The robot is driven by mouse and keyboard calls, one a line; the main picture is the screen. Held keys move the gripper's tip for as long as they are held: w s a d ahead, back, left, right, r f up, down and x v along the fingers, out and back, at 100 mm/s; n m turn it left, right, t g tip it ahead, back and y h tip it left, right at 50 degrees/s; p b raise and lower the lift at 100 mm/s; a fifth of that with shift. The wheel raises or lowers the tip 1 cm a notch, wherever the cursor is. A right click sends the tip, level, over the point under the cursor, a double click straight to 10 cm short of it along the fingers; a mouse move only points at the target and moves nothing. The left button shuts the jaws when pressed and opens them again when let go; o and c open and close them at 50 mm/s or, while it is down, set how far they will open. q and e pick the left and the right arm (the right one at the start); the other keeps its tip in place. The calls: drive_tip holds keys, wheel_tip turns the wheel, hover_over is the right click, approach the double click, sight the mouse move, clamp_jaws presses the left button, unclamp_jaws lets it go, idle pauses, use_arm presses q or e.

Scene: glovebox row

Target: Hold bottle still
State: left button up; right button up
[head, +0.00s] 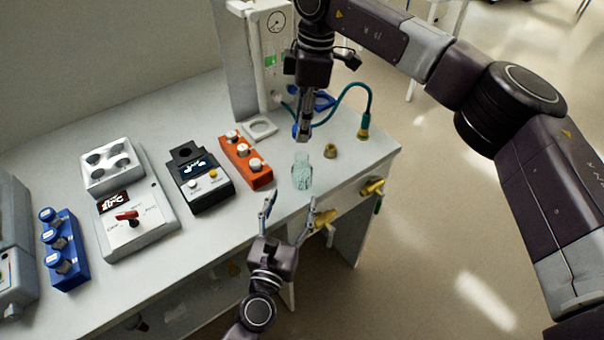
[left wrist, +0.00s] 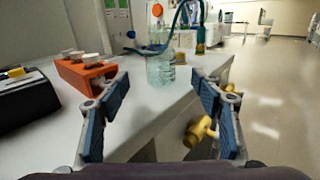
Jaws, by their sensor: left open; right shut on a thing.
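A clear, pale green glass bottle (head: 302,174) stands upright near the bench's front edge. It also shows in the left wrist view (left wrist: 160,70), ahead of and between my open fingers. My left gripper (head: 290,201) is open and empty, just in front of the bottle; its fingers appear apart from it. My right gripper (head: 303,133) is above and behind the bottle, shut on a small blue item (head: 295,131) mostly hidden by the fingers. A small brass-coloured cap-like piece (head: 330,151) rests on the bench right of the bottle.
An orange block with white-capped vials (head: 245,162) stands left of the bottle. A black device (head: 199,180) is further left. A green hose with a brass end (head: 364,132) stands at the right. Yellow valves (head: 372,187) stick out below the bench's front edge.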

sight(299, 182)
use_arm(q)
drive_tip(key=x, duration=0.9)
drive_tip(key=shift+w+d, duration=0.1)
drive_tip(key=shift+w, duration=0.2)
clamp_jaws()
use_arm(e)
drive_tip(key=shift+f, duration=2.55)
